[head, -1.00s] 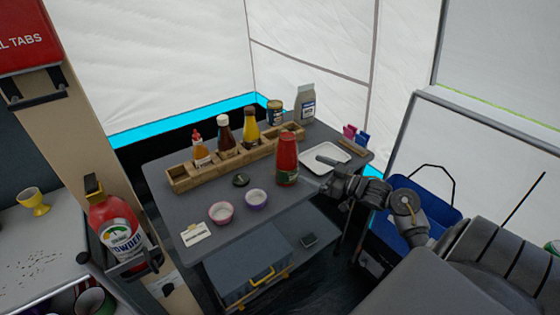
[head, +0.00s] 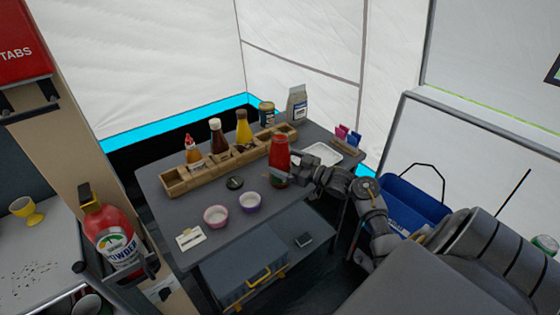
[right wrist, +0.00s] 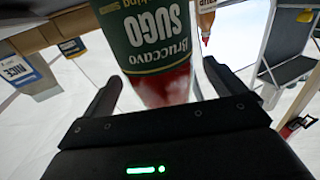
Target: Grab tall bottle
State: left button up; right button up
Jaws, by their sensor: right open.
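The tall bottle is a red sauce bottle (head: 279,153) with a dark green label, upright on the grey table (head: 196,217). In the right wrist view the bottle (right wrist: 150,40) appears upside down, its label reading "SUGO", and it lies between the two fingers. My right gripper (head: 288,172) is at the bottle's right side, low near the table; in the right wrist view the gripper (right wrist: 158,85) is open around the bottle. I cannot tell whether a finger touches it. My left gripper is not in view.
A wooden rack (head: 180,184) with several sauce bottles stands behind the bottle. Two small bowls (head: 216,216) and a dark lid (head: 235,183) are on the left in front. A white tray (head: 322,153) is to the right. A blue bin (head: 412,200) stands beside the table.

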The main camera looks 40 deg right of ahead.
jog(key=shift+x, duration=1.05)
jog(key=c, duration=1.9)
jog(key=shift+d+r, duration=0.1)
jog(key=shift+d, duration=0.05)
